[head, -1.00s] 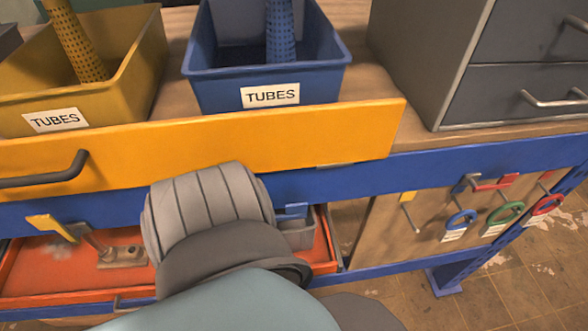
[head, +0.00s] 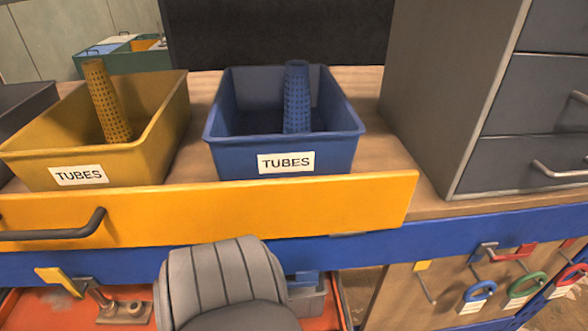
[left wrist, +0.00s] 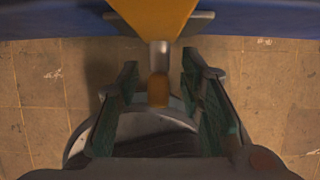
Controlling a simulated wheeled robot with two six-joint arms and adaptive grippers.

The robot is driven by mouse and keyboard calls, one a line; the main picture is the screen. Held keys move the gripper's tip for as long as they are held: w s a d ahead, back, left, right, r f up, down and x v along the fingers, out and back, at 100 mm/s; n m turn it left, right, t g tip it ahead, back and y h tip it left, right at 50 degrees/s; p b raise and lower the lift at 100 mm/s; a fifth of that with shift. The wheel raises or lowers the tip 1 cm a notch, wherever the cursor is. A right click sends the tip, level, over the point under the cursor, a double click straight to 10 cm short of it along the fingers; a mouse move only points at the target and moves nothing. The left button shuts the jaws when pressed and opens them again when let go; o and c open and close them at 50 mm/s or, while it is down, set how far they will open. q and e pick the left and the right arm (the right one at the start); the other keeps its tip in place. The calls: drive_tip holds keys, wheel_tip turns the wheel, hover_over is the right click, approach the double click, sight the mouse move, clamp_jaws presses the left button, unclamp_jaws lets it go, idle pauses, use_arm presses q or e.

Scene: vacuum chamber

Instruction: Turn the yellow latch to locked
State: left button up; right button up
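In the head view a yellow, lever-like latch (head: 55,282) shows at the lower left, beside a small grey bracket on the blue beam. In the left wrist view a broad yellow piece (left wrist: 155,15) tapers down to a grey shaft with an orange-brown tip (left wrist: 158,90). I cannot tell for sure whether this is the same latch. My left gripper (left wrist: 160,72) is open, its fingers on either side of the shaft with visible gaps. It is not visible in the head view, where a grey link of my arm fills the lower middle. My right gripper is not in view.
A yellow drawer front (head: 300,205) juts out above the blue beam (head: 480,230). Yellow (head: 150,150) and blue (head: 350,150) bins labelled TUBES stand behind it. A red drawer (head: 20,312) lies below. Hooks with coloured rings, one green (head: 524,284), hang at right beneath a grey cabinet (head: 430,100).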

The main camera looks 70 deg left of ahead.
use_arm(q)
wheel_tip(320, 180, up, 9)
drive_tip(key=shift+s+d+r, duration=0.1)
drive_tip(key=shift+r, duration=0.05)
idle(0.8)
